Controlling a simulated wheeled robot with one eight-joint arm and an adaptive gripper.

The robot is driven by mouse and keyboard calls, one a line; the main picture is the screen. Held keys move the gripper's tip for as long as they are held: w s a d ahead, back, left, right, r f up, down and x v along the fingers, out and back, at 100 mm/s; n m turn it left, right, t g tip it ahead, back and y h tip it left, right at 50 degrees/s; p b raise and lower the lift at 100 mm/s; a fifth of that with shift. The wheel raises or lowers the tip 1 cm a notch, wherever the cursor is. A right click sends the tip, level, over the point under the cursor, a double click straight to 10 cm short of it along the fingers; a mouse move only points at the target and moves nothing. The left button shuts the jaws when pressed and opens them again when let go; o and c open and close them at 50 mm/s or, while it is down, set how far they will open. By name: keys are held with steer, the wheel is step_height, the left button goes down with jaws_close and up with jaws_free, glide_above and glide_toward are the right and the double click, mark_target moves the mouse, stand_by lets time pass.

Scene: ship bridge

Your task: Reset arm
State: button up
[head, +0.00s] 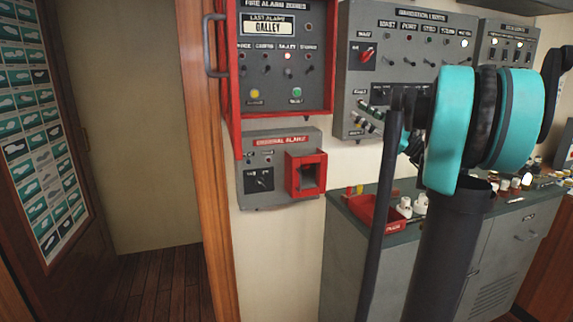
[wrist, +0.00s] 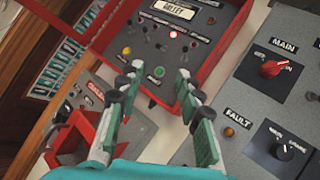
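My gripper (wrist: 157,118) shows in the wrist view with its two fingers apart and nothing between them. It points toward the fire alarm panel (wrist: 172,50), a grey face in a red frame with a lit red lamp and a green button. In the head view my teal and black arm (head: 452,130) is raised at the right and the fingers are hidden behind it. The fire alarm panel (head: 288,80) there reads "LAST ALARM GALLEY", with one red lamp lit. I cannot tell the exact gap between my fingertips and the panel.
The general alarm box (head: 262,185) with a red guard is below the panel. The navigation lights panel (head: 390,40) is to the right. A grey cabinet (head: 345,240) bears a red tray (head: 380,211) and white cups. A wooden doorpost (head: 205,150) and open floor (head: 155,285) are at left.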

steer(key=s+a+f+n+g+h, duration=0.25)
steer(key=a+f, duration=0.25)
steer(key=f, duration=0.4)
steer(key=s+a+f+n+g+h, duration=0.1)
steer(key=s+a+f+n+h, duration=0.25)
steer(key=f, duration=0.55)
steer(key=s+a+f+n+g+h, duration=0.1)
steer(key=s+a+f+g+h, duration=0.2)
steer(key=a+f, duration=0.4)
steer(key=s+d+f+n+h, duration=0.5)
steer(key=s+f, duration=0.3)
steer(key=f, duration=0.3)
steer(key=s+d+f+n+h, duration=0.6)
steer(key=s+f, duration=0.2)
steer(key=f, duration=0.3)
steer(key=shift+d+g, duration=0.35)
steer(key=shift+s, duration=0.1)
steer(key=shift+c, duration=0.5)
